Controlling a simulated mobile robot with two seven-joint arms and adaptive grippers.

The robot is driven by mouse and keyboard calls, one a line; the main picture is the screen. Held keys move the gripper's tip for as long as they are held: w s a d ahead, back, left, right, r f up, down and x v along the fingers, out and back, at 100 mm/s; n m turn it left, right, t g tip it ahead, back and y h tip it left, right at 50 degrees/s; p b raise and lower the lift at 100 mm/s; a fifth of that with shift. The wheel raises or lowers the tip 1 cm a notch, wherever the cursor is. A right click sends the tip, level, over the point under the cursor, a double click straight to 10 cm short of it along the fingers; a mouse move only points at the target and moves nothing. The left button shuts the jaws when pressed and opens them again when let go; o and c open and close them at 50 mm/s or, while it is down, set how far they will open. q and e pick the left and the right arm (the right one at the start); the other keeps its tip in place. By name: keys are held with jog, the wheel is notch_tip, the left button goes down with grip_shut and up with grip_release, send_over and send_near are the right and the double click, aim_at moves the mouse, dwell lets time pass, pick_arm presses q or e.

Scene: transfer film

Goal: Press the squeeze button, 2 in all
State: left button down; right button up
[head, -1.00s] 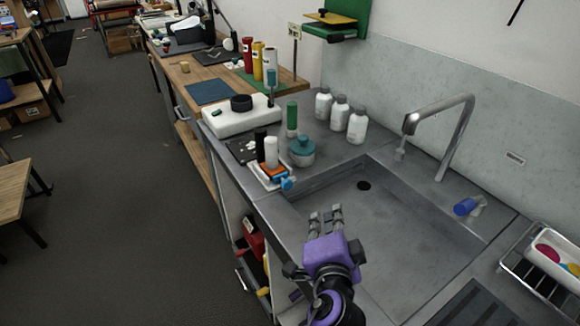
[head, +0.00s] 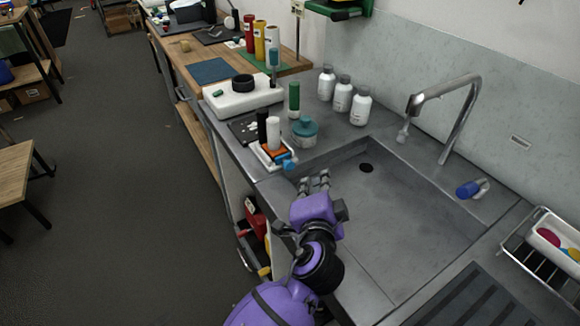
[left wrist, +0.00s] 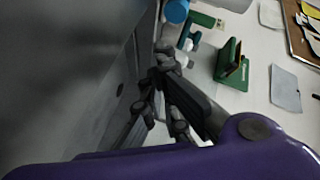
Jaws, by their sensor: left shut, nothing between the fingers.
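My left gripper (head: 315,180) is shut and empty over the near-left end of the sink, in front of a small white tray. Its dark fingers fill the middle of the left wrist view (left wrist: 158,65). The tray (head: 263,161) holds an orange block (head: 278,155) and a small blue part (head: 290,164) at its right end; the fingertips are apart from the blue part. A white cylinder (head: 274,134) and a black cylinder (head: 262,128) stand at the tray. I cannot tell which part is the squeeze button. My right gripper is not in view.
The steel sink (head: 410,225) has a tap (head: 462,120). A teal-lidded jar (head: 305,131), a green tube (head: 294,99) and white bottles (head: 343,96) stand beyond the tray. A white device (head: 225,103) with a black ring (head: 242,83) is further left.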

aim_at(286, 162)
pick_arm(q)
jog(key=w+a, duration=0.2)
jog(key=w, duration=0.1)
jog(key=shift+a, duration=0.1)
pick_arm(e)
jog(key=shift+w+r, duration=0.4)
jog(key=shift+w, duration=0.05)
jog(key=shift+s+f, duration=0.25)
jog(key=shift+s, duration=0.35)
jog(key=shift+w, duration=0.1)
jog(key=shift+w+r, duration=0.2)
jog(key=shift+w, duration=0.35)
pick_arm(q)
jog(key=shift+w+a+p, duration=0.1)
jog(key=shift+w+p, duration=0.05)
jog(key=shift+p, duration=0.15)
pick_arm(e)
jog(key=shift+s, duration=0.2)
pick_arm(q)
jog(key=shift+w+a, duration=0.15)
jog(key=shift+w, duration=0.1)
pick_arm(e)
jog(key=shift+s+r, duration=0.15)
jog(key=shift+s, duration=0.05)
